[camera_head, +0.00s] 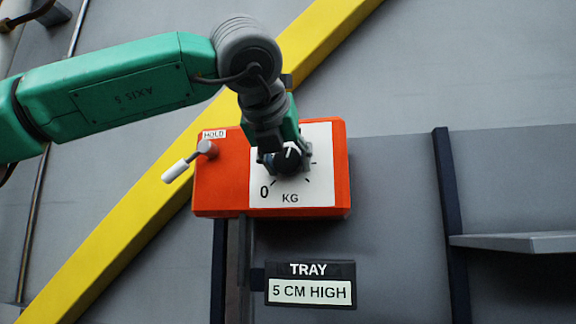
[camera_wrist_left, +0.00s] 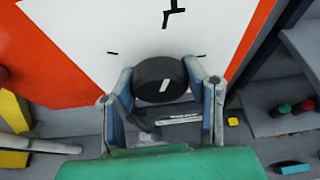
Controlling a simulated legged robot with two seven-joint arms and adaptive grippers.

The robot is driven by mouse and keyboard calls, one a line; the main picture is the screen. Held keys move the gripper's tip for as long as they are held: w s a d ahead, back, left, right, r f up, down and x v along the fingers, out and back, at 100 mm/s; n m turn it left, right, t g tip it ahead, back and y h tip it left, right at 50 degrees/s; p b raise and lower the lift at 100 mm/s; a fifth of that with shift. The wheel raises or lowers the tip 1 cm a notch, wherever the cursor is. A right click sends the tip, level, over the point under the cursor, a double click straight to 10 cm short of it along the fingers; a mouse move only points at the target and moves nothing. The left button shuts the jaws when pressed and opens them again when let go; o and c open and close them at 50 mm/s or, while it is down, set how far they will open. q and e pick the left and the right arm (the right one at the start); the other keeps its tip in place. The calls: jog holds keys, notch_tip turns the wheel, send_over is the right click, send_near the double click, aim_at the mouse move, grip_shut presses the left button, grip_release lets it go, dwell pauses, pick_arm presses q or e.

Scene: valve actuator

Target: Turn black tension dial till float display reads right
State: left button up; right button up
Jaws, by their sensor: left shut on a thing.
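The black dial (camera_head: 288,159) sits on the white scale face (camera_head: 322,186) of an orange box (camera_head: 220,185), with "0" at lower left and "KG" below. My left gripper (camera_head: 285,158) comes down from above and is shut on the dial. In the left wrist view the dial (camera_wrist_left: 161,79) sits between the two fingers (camera_wrist_left: 165,90), its white pointer mark visible. In the head view the mark points up and slightly right. A display (camera_head: 309,292) below reads "5 CM HIGH" under a "TRAY" label. My right gripper is not in view.
A lever with a white handle (camera_head: 176,171), labelled "HOLD", sticks out at the box's left. A yellow diagonal beam (camera_head: 110,236) passes behind the box. A grey shelf (camera_head: 515,242) is at right. Red and green buttons (camera_wrist_left: 284,108) show in the wrist view.

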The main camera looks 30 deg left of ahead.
pick_arm(q)
jog(key=shift+n+b, duration=0.3)
jog(key=shift+b, duration=0.25)
jog(key=shift+r, duration=0.1)
jog(key=o, duration=1.2)
jog(key=shift+s, duration=0.3)
jog(key=v, duration=1.1)
jog(key=shift+s+r, duration=0.1)
jog(key=shift+s, duration=0.35)
jog(key=shift+s+a, duration=0.1)
